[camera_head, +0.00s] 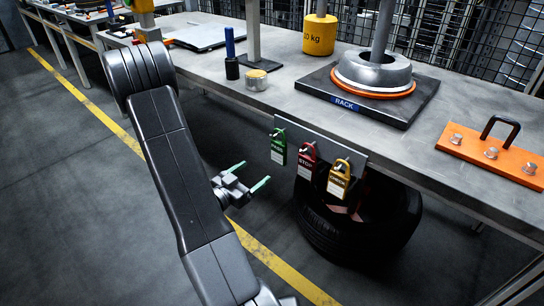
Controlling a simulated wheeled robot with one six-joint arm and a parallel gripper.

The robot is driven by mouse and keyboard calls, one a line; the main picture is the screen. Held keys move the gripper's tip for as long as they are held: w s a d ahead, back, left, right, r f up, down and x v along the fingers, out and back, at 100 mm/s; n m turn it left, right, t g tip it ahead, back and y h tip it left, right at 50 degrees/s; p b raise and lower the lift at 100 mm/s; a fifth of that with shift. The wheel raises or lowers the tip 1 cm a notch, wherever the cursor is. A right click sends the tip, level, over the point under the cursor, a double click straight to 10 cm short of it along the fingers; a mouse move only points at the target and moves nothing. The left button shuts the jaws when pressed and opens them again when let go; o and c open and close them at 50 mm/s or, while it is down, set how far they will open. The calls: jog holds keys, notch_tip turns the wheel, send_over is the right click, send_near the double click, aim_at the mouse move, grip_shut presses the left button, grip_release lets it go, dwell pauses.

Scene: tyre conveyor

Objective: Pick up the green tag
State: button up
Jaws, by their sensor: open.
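The green tag (278,148) hangs at the left end of a metal plate (332,147) on the front edge of the workbench. A red tag (308,164) and a yellow tag (339,181) hang to its right on the same plate. My gripper (252,175) has two green fingers spread apart with nothing between them. In the picture it is left of and below the green tag, in front of the bench. How far it is from the tag in depth is hard to tell.
A black tyre (345,232) sits under the bench below the tags. On the grey bench (285,100) stand a rack base (413,99) with a metal rim, a yellow weight (319,36) and an orange plate (480,160) with a handle. The floor at left is clear.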

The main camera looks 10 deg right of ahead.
aim_at(277, 151)
jog(key=b+x, duration=0.1)
jog(key=x, duration=0.7)
jog(key=shift+d, duration=0.15)
jog(key=shift+w+a+r+b+x, duration=0.1)
jog(key=shift+b+x, duration=0.15)
jog(key=shift+x, duration=0.65)
jog(key=shift+w+a+r+b+x, duration=0.15)
jog(key=shift+b+x, duration=0.1)
jog(key=shift+x, duration=0.65)
jog(key=shift+w+a+r+b+x, duration=0.1)
jog(key=shift+b+x, duration=0.15)
jog(key=shift+x, duration=0.65)
jog(key=c, duration=1.1)
